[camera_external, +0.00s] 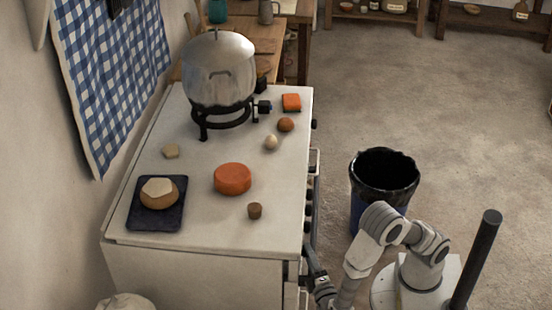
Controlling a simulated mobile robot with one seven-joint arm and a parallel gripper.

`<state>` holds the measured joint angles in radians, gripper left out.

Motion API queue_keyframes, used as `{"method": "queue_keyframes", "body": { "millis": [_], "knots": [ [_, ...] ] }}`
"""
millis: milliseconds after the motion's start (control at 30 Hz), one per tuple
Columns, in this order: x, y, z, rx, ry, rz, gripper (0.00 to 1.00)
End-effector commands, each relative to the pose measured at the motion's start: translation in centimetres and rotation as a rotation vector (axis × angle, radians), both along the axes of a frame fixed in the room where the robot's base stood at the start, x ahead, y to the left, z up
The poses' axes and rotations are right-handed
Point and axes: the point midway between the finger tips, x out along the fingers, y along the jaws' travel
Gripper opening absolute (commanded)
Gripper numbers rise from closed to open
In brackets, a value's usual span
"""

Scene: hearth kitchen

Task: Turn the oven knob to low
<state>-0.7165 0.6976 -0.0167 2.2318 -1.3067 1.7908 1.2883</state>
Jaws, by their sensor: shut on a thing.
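The white stove (210,270) stands at the left, with its front facing right. Several dark knobs (308,195) show edge-on along that front. My gripper (311,262) is low at the near end of this front, against the row of knobs. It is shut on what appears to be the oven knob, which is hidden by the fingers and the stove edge. The knob's mark and angle cannot be made out.
A steel pot (218,68) stands on a black burner (222,117). A black-lined bin (384,172) stands close behind my arm.

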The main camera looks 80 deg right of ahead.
Motion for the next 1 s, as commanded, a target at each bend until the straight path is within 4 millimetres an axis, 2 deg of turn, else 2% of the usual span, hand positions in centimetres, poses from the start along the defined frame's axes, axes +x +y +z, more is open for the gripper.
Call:
{"method": "queue_keyframes", "body": {
  "millis": [67,100,233,267,533,667,767,1000],
  "knots": [
    [0.0,-0.1,0.0,0.000,-0.001,-0.003,0.00],
    [0.0,-0.1,0.0,0.000,-0.001,-0.003,0.52],
    [0.0,-0.1,0.0,0.000,-0.001,-0.003,0.75],
    [0.0,-0.1,0.0,0.000,0.000,-0.002,0.78],
    [0.0,0.0,0.0,0.001,0.000,-0.001,0.78],
    [-0.3,0.8,0.0,0.000,-0.001,0.002,0.78],
    [-0.8,2.2,-0.3,0.000,0.001,0.004,0.78],
    [-3.1,7.5,-1.1,0.000,0.001,0.005,0.78]
  ]
}}
